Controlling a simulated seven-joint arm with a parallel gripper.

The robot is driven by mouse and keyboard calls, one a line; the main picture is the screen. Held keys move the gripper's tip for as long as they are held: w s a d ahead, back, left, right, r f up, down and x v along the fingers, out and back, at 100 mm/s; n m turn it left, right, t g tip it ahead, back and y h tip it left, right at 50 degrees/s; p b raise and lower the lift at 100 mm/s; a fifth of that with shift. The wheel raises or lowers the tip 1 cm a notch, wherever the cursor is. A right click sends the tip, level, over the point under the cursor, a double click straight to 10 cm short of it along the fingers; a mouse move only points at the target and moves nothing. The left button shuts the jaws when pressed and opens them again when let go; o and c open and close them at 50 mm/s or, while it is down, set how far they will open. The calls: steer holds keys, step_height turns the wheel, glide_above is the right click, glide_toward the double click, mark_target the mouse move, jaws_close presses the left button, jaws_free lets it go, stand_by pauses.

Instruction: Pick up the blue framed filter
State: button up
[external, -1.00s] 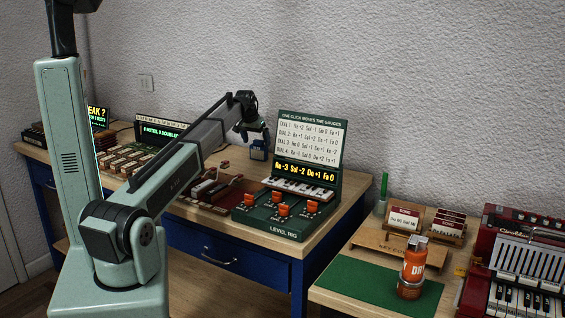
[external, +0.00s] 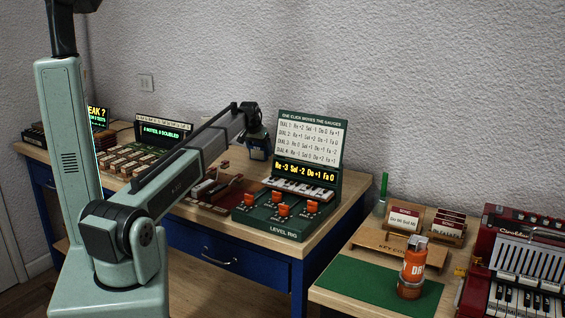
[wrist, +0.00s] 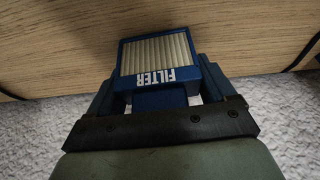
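The blue framed filter (wrist: 158,60) has a pale pleated face with the word FILTER, upside down in the wrist view. In the external view, the filter (external: 259,152) is at the back of the blue desk, left of the level rig. My gripper (wrist: 160,99) is right at the filter, with a finger on each side of its narrower blue end. In the external view, my gripper (external: 255,134) is directly above the filter, pointing down. Whether the fingers press on the filter is unclear. Whether its lower edge rests on the desk is also unclear.
The green level rig (external: 290,222) with orange knobs stands close to the right. A dark red tray (external: 235,191) with wooden pieces lies in front. The textured wall (external: 400,70) is close behind. The wooden desktop (external: 345,198) has little bare space around the filter.

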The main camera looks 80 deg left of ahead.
steer(key=c, duration=0.6)
steer(key=shift+r, duration=0.1)
